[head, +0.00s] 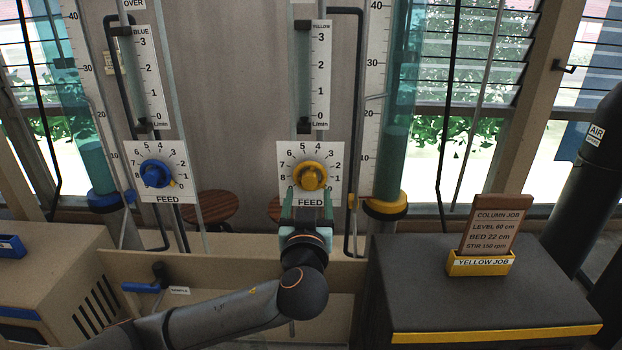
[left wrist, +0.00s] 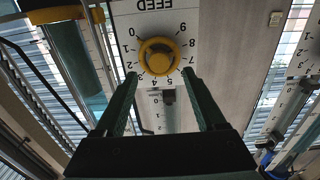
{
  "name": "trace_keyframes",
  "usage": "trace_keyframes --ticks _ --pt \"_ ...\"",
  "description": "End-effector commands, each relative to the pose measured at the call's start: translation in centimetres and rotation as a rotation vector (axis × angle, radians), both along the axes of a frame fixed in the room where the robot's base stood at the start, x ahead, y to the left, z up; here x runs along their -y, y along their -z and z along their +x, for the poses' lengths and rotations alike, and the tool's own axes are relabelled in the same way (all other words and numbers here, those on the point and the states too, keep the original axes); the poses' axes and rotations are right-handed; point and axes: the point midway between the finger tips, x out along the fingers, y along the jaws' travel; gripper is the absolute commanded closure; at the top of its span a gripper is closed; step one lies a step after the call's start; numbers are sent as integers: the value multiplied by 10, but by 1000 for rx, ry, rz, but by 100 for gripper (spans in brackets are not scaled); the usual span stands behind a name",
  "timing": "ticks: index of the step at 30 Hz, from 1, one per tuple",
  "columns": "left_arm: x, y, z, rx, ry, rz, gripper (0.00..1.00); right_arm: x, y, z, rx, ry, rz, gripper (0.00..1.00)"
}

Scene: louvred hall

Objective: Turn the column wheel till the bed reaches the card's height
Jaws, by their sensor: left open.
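In the left wrist view the fingertips (left wrist: 159,78) stand either side of the knob's near edge; contact cannot be told. The yellow-collared column (head: 390,165) holds teal material, its top seemingly between 10 and 20 on the scale (head: 374,90). The card (head: 493,228) reads level 60 cm, bed 22 cm, stir 150 rpm.
A blue wheel (head: 155,173) and blue-collared column (head: 95,160) stand at left. The card sits in a yellow holder (head: 481,263) on a dark cabinet (head: 480,310). A yellow flow gauge (head: 320,75) rises above the dial. A blue-handled sample tap (head: 141,287) is at lower left.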

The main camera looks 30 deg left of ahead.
Motion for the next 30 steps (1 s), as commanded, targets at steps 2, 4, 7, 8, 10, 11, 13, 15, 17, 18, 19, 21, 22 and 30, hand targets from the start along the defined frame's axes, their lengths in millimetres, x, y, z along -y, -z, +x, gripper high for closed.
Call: trace_keyframes --ticks 2,4,7,8,10,11,13,15,17,18,19,21,22,30 --pt "-7 -1 11 0 -1 4 28 0 -1 0 1 1 1 100" --pt "-12 -1 19 -1 -3 3 28 0 -1 0 1 1 1 100" --pt "-19 -1 31 -1 -2 3 28 0 -2 0 1 1 1 100" --pt "-21 -1 34 -1 -1 3 28 0 -2 0 1 0 2 100" --pt "-27 -1 43 -2 -2 3 28 0 -3 0 1 0 2 100" --pt "-27 0 44 -1 1 2 28 0 -2 0 1 0 2 100" --pt "-26 1 43 -2 3 -1 28 0 -2 0 2 0 2 100" --pt "-26 1 44 -2 2 0 28 0 -1 0 2 0 2 100" --pt "-27 1 46 -2 2 0 28 0 0 0 1 1 3 100" --pt "-28 1 47 -2 2 -1 28 0 1 0 1 1 3 100" --pt "-29 2 49 -2 1 -1 28 0 2 0 1 1 3 100" --pt "-32 2 52 -1 0 -2 28 0 3 0 1 1 3 100" --pt "-33 1 54 0 -1 -1 28 0 4 0 1 1 3 100" --pt "-39 -4 60 7 -3 4 28 0 5 0 1 1 3 100"
